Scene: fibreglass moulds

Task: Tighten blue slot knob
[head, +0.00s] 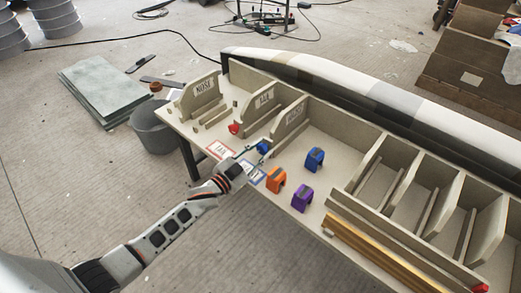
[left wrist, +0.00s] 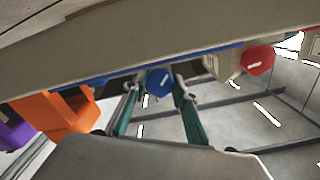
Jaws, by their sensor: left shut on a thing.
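The blue slot knob (head: 263,148) sits at the slot by the third labelled board on the long table. In the left wrist view the blue knob (left wrist: 159,82) shows its round face between my two fingers. My left gripper (head: 257,155) reaches in from the left over the table's near edge. In the left wrist view my left gripper (left wrist: 157,95) has a finger on each side of the knob and is shut on it. Parts of the knob's sides are hidden by the fingertips. My right gripper is not in view.
A red knob (head: 235,129) sits farther left on the table. Orange (head: 276,180), purple (head: 302,199) and blue (head: 314,159) notched blocks stand to the right of my gripper. Upright labelled boards (head: 200,93) stand behind. A grey bucket (head: 154,127) stands left of the table.

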